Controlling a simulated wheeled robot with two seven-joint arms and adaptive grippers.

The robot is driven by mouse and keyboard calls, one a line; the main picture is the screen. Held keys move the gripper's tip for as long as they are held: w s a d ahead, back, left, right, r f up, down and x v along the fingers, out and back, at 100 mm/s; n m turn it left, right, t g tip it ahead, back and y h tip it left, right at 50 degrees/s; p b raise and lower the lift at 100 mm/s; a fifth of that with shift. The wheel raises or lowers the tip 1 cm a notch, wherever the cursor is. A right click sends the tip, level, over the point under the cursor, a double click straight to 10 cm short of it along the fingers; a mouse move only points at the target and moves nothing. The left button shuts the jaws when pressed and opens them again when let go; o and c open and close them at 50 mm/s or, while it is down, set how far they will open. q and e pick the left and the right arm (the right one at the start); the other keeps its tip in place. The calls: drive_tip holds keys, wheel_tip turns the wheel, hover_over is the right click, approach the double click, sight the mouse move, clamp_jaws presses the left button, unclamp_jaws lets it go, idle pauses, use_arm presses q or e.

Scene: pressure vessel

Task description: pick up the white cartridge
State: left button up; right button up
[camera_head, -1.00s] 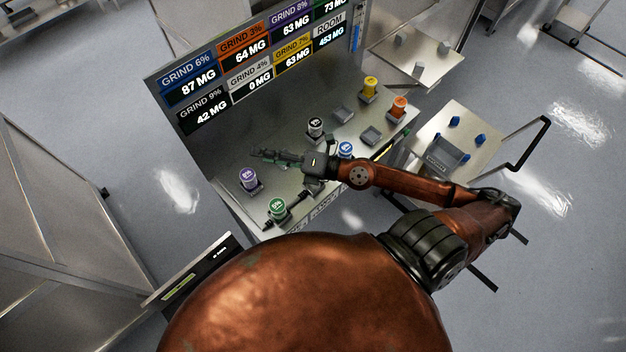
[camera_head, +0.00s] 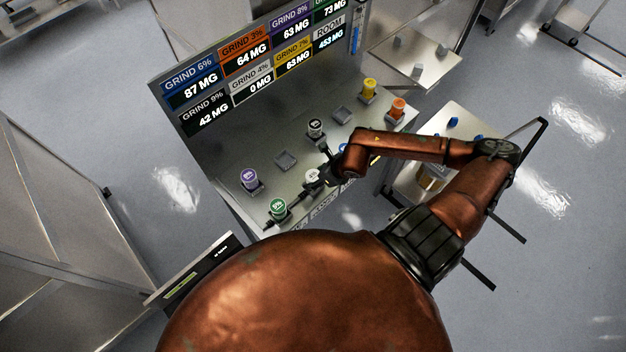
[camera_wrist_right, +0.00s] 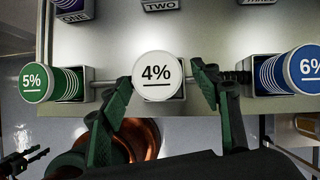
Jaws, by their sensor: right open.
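The white cartridge, marked 4%, sits in the front row of the bench between the green and blue cartridges. In the right wrist view its round white top (camera_wrist_right: 156,68) faces the camera. In the head view it (camera_head: 312,175) shows just left of my right gripper (camera_head: 322,170). In the wrist view my right gripper (camera_wrist_right: 163,78) is open, one finger on each side of the white cartridge. The fingertips look close to its sides; I cannot tell whether they touch.
The green cartridge (camera_wrist_right: 35,82) stands to the left and the blue cartridge (camera_wrist_right: 304,70) to the right. Purple (camera_head: 249,178), black (camera_head: 316,127), yellow (camera_head: 369,88) and orange (camera_head: 397,107) cartridges stand on the bench. An empty holder (camera_head: 286,160) sits behind the white one.

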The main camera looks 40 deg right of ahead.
drive_tip(key=shift+x, duration=1.15)
drive_tip(key=shift+c, duration=0.7)
drive_tip(key=c, duration=1.4)
drive_tip(key=shift+o, duration=0.2)
drive_tip(key=shift+r, duration=0.15)
